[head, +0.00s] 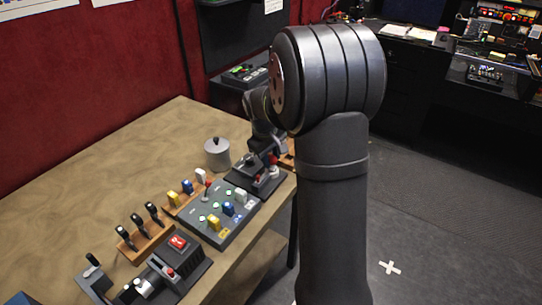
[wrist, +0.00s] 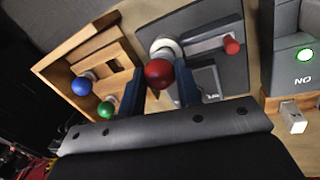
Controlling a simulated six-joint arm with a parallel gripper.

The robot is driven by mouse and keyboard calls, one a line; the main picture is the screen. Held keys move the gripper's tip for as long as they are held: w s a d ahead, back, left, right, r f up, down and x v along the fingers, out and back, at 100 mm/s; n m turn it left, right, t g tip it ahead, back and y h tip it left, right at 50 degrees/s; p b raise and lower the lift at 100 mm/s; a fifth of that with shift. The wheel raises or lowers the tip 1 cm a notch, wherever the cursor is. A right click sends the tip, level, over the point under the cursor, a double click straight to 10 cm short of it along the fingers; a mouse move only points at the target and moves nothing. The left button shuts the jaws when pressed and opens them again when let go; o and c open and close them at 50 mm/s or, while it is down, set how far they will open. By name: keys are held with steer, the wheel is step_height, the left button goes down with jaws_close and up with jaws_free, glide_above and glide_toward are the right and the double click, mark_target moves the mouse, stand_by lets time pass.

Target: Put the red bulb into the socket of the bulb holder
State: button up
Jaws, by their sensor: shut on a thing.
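The red bulb (wrist: 158,73) is between the two fingers of my gripper (wrist: 160,86), which is shut on it. In the wrist view the bulb overlaps the lower edge of the pale round socket (wrist: 167,46) on the grey bulb holder (wrist: 206,22). I cannot tell whether the bulb's base is inside the socket, as the bulb hides it. The holder has a lever with a red tip (wrist: 231,46) right of the socket. In the head view the holder (head: 240,183) is at the table's right edge, with my gripper over it, partly hidden.
A wooden tray (wrist: 61,53) with a blue bulb (wrist: 81,87) and a green bulb (wrist: 105,109) is left of the holder in the wrist view. A button panel (head: 232,236) and a lidded grey pot (head: 217,154) stand near the holder. The table's left part is clear.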

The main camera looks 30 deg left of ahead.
mark_target(271, 156)
steer(key=shift+f, duration=0.6)
stand_by(0.4)
steer(key=o, duration=0.9)
steer(key=shift+o, duration=0.7)
steer(key=shift+o, duration=0.2)
steer(key=shift+s+f, duration=0.1)
steer(key=shift+r, duration=3.65)
steer(key=shift+f, duration=0.1)
